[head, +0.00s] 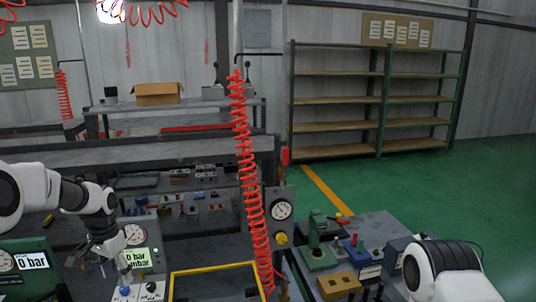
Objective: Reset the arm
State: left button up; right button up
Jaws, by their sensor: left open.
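My left arm comes in from the left, white with dark joints, and bends down at the wrist. My left gripper (113,266) points down with its fingers apart, and I see nothing between them. Its tips are close above a pale block with a blue knob (125,290) at the bottom edge. I cannot tell whether they touch it. My right arm (448,272) shows only as a white and black link at the bottom right. Its gripper is out of view.
A gauge with a lit display (138,258) stands behind the left gripper. A yellow frame (214,267) lies to its right. A red coiled hose (247,150) hangs in the middle. A green press (318,245) stands on the right bench. Empty shelves (380,100) stand behind.

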pick_arm(q)
jog(key=s+d+f, duration=0.2)
jog(key=d+f, duration=0.2)
jog(key=f, duration=0.7)
jog(key=shift+n+h, duration=0.3)
jog(key=shift+n, duration=0.6)
jog(key=s+d+f, duration=0.2)
jog(key=s+f, duration=0.2)
jog(key=s+d+f, duration=0.2)
jog(key=s+f, duration=0.2)
jog(key=s, duration=0.1)
jog(key=s+d+f, duration=0.2)
jog(key=s+f, duration=0.2)
jog(key=f, duration=0.1)
jog(key=shift+s, duration=0.4)
jog(key=s+d+f+n, duration=0.1)
jog(key=s+f, duration=0.1)
jog(key=s, duration=0.9)
jog(key=s+d+f+n, duration=0.1)
jog(key=s+d+n, duration=0.1)
jog(key=s, duration=0.9)
notch_tip(320, 180, down, 10)
jog(key=w+b, duration=0.1)
jog(key=b, duration=0.9)
jog(key=shift+m, duration=0.3)
pick_arm(e)
notch_tip(320, 180, down, 10)
jog(key=shift+w, duration=0.4)
